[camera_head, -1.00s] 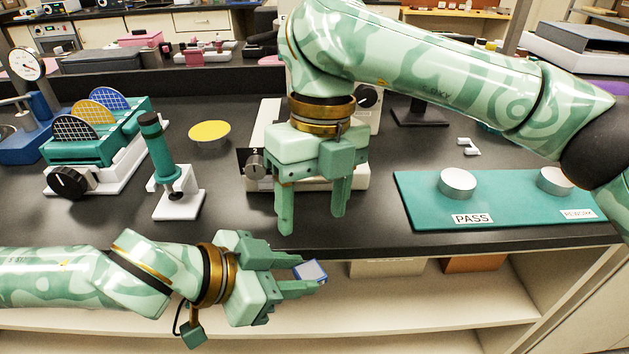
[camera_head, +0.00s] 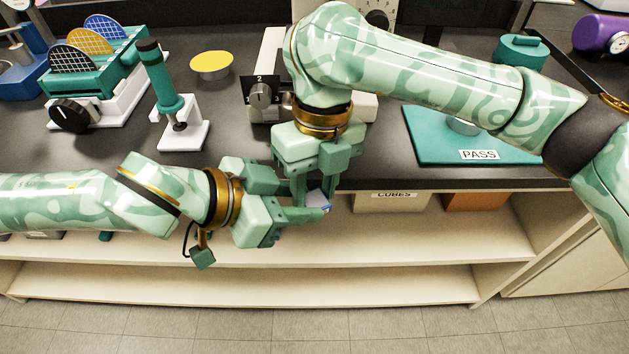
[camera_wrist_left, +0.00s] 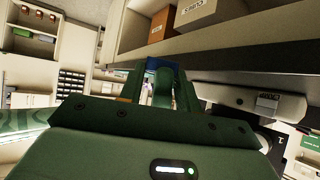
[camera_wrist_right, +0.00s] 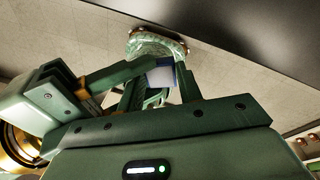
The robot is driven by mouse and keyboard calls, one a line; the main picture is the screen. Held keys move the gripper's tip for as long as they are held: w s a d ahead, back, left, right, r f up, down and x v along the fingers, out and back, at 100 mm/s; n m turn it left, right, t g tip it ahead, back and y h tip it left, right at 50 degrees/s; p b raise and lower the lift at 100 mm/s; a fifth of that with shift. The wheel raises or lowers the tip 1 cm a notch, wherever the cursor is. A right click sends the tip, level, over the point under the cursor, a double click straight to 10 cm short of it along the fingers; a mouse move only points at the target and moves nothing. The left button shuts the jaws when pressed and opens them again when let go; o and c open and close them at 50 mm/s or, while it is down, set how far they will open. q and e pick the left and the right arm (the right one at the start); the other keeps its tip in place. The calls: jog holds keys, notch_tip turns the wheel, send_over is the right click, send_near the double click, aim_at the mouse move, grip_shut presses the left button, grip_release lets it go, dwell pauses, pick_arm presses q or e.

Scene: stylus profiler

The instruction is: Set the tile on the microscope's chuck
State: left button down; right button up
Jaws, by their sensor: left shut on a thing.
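The small tile, pale with a blue edge (camera_head: 318,200), is held in the fingertips of my left gripper (camera_head: 308,209) in front of the bench edge. It also shows in the right wrist view (camera_wrist_right: 161,75). My right gripper (camera_head: 313,188) points down from above, its two fingers apart and close around the tile. Whether they touch it I cannot tell. A teal upright device on a white base (camera_head: 170,95), like a small microscope, stands on the bench left of centre. A white instrument with a numbered dial (camera_head: 262,92) stands behind my right gripper, partly hidden. I cannot clearly make out a chuck.
A teal rack with several discs (camera_head: 95,75) stands at the left, a yellow disc (camera_head: 211,64) behind the teal device. A teal mat labelled PASS (camera_head: 440,140) lies at the right, partly behind my right arm. Below the bench edge is a shelf (camera_head: 420,238) with boxes.

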pick_arm(q)
jog(key=c, duration=0.9)
grip_release()
